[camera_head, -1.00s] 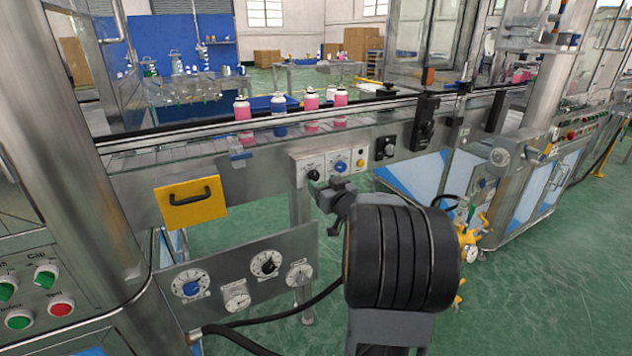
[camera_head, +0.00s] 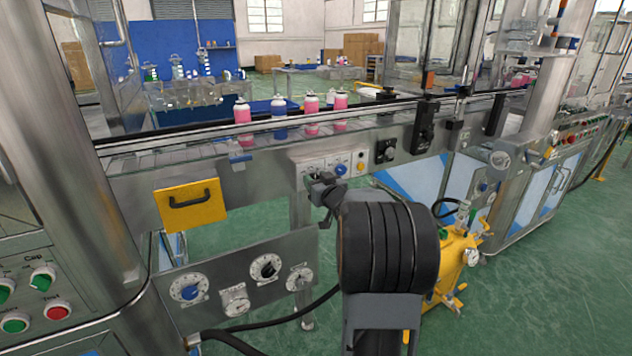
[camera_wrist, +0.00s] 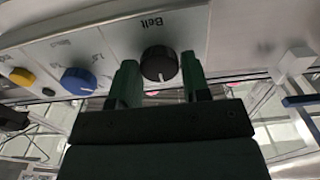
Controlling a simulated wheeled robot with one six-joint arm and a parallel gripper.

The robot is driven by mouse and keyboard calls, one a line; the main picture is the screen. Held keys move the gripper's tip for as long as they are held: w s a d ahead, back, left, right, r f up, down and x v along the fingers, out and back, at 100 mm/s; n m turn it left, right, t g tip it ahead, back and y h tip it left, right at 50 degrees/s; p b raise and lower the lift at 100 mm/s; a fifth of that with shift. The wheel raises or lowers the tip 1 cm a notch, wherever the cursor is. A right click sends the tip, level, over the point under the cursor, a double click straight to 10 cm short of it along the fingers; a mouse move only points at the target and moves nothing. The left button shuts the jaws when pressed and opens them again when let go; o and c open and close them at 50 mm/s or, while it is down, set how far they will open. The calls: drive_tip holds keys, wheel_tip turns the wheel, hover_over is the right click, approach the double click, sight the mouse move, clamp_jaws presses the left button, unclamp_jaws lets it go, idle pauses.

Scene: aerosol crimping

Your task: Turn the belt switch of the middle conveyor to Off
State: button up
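The black belt switch (camera_wrist: 159,63), a round knob on a pale panel marked "Belt", shows upside down in the wrist view. Its white pointer line faces down in that view, toward my gripper. My gripper (camera_wrist: 159,82) is open, with one dark green finger on each side of the knob and a visible gap on both sides. In the head view my gripper (camera_head: 322,184) is at the left end of the conveyor's control panel (camera_head: 333,165) and hides the belt switch there.
A blue knob (camera_wrist: 78,80) and a yellow button (camera_wrist: 22,77) share the panel. Pink and blue cans (camera_head: 243,112) stand on the conveyor above. A yellow handled plate (camera_head: 190,205) hangs left, with a dial panel (camera_head: 235,285) below. A yellow pump unit (camera_head: 458,262) stands right.

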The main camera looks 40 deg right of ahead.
drive_tip(key=c, duration=0.5)
drive_tip(key=shift+n, duration=0.3)
drive_tip(key=n+b, duration=0.6)
drive_tip(key=n, duration=0.3)
drive_tip(key=shift+a+f, duration=0.1)
drive_tip(key=shift+a, duration=0.05)
drive_tip(key=shift+n, duration=0.3)
drive_tip(key=o, duration=0.9)
